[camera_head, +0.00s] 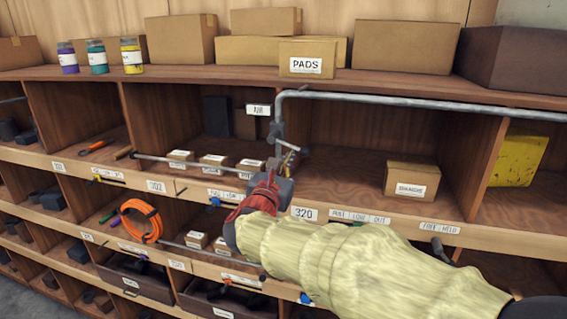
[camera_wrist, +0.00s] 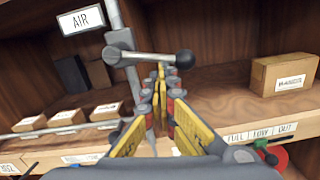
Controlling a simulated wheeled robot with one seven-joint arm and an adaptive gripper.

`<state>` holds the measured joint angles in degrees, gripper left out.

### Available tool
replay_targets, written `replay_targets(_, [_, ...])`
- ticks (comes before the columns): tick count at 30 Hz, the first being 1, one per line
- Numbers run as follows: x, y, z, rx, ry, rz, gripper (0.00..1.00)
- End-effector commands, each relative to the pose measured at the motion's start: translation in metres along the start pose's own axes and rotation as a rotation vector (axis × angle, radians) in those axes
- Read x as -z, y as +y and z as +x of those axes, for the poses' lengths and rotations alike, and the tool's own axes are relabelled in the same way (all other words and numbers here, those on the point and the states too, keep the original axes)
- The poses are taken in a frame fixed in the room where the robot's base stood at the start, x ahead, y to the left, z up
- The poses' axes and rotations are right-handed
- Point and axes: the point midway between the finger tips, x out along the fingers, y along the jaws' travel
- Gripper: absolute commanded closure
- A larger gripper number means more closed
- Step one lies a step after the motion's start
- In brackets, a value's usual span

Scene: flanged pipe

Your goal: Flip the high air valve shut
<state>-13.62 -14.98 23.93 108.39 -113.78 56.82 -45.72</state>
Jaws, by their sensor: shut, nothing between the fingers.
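The high air valve (camera_wrist: 119,42) sits on a grey vertical pipe beside the white AIR label (camera_wrist: 81,19). Its grey lever (camera_wrist: 150,56) points right, roughly level, and ends in a dark ball knob (camera_wrist: 184,57). In the head view the valve (camera_head: 277,133) is on the pipe just right of the AIR label (camera_head: 258,109). My gripper (camera_wrist: 161,76) is shut and empty, its yellow-padded fingers pointing forward, with the tips just below or behind the lever in the picture. I cannot tell whether they touch it. In the head view my gripper (camera_head: 284,166) partly hides the lower pipe.
A grey pipe (camera_head: 420,101) runs right along the upper shelf edge. A thin rail (camera_head: 190,164) crosses the bay on the left, before small boxes (camera_head: 213,161). A larger box (camera_head: 412,181) stands in the right bay. A red part (camera_wrist: 277,158) shows at lower right in the wrist view.

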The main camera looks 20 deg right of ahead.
Motion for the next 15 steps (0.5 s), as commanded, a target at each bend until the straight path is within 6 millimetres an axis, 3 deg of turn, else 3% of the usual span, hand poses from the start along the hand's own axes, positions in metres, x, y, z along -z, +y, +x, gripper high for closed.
replay_targets(3, [-0.007,-0.0027,0.0004,-0.003,-0.004,-0.068,1.0])
replay_targets(15, [-0.0139,-0.0056,0.0009,-0.003,-0.003,-0.067,1.0])
